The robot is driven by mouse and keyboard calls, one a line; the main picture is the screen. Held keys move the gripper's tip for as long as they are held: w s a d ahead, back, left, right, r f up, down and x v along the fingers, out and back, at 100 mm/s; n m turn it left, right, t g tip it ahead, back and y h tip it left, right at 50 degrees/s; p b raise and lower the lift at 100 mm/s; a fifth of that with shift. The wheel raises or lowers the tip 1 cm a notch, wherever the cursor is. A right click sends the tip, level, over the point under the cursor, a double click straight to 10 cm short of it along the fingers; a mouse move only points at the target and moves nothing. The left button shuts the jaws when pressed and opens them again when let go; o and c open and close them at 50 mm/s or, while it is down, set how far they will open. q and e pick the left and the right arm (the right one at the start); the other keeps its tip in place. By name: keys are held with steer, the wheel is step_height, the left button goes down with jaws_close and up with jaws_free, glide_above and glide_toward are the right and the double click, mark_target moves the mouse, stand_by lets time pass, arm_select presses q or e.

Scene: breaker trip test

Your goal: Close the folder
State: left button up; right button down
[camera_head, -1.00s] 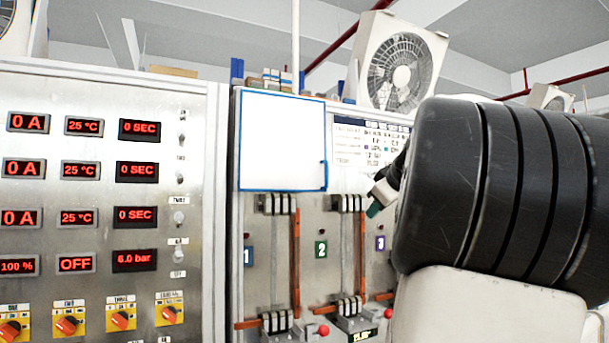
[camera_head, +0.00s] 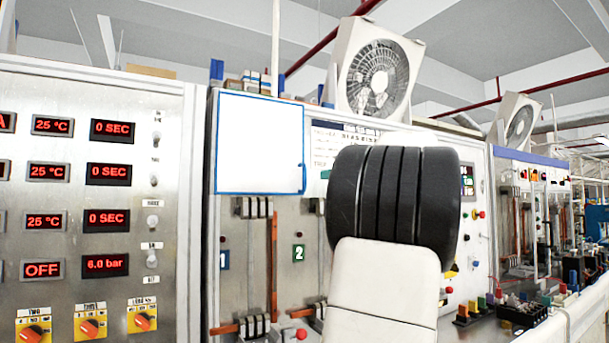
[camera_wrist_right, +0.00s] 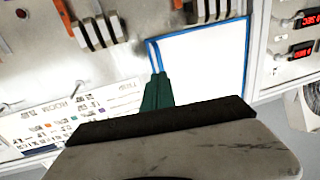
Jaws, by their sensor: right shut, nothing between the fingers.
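The folder is a white, blue-edged panel (camera_head: 259,142) on the upper front of the middle cabinet, with a small blue handle (camera_head: 303,178) on its right edge. My right gripper (camera_head: 325,174) is mostly hidden behind my black and white right forearm; only a bit of green fingertip shows, just right of the handle. In the right wrist view the shut, empty green fingertips (camera_wrist_right: 158,92) overlap the folder's blue edge (camera_wrist_right: 155,55), close to the handle; I cannot tell whether they touch. The white folder face (camera_wrist_right: 205,62) lies to their right. My left gripper is out of view.
A printed sheet (camera_head: 325,145) is beside the folder on the right. Below are breakers (camera_head: 254,208) with orange bars. A panel of red displays (camera_head: 110,174) stands at left, a fan (camera_head: 375,72) on top, another bench (camera_head: 530,215) at right.

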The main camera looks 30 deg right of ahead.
steer(key=w, duration=0.7)
steer(key=shift+a, duration=0.45)
